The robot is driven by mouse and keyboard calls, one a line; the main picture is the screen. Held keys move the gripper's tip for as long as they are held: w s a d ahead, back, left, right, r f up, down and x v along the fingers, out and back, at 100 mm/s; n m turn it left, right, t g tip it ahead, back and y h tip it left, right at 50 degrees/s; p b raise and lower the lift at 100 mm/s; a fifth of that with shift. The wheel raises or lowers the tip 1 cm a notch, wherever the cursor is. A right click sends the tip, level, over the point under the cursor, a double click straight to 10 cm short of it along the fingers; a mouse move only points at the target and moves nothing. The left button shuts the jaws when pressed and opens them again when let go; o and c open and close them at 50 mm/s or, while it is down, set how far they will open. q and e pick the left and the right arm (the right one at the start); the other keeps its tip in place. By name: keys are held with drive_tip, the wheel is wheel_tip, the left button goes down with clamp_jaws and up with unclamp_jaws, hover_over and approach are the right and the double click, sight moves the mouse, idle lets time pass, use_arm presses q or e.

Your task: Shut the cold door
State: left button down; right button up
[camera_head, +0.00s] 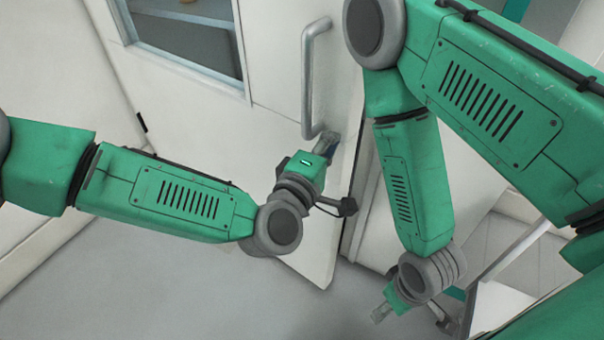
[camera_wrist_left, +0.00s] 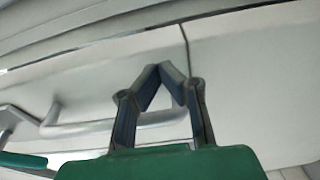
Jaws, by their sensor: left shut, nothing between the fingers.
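The cold door (camera_head: 272,55) is a pale panel with a window at the upper left and an upright grey bar handle (camera_head: 307,85). Its free edge shows beside my left gripper, and how far it stands open is hard to tell. My left gripper (camera_head: 328,146) is shut and empty, just right of the handle's lower end. In the left wrist view its fingertips (camera_wrist_left: 170,70) meet in front of a pale panel, with the handle (camera_wrist_left: 85,128) behind and to the left. Contact cannot be told. My right gripper (camera_head: 381,313) is low and away from the door; its fingers are too small to read.
The door's window (camera_head: 190,35) is at the upper left. Grey floor (camera_head: 190,290) lies clear below my left arm. A pale wall (camera_head: 50,90) stands at the left. My right arm covers much of the area right of the door.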

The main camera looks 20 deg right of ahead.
sight(347, 129)
use_arm(q)
drive_tip(key=d, duration=0.1)
drive_tip(key=w+d, duration=0.1)
drive_tip(key=d+b, duration=0.1)
drive_tip(key=shift+w+d+r, duration=0.2)
drive_tip(key=shift+w+d, duration=0.05)
drive_tip(key=shift+d, duration=0.05)
drive_tip(key=shift+w+d, duration=0.2)
drive_tip(key=shift+d, duration=0.45)
drive_tip(key=shift+a, duration=0.25)
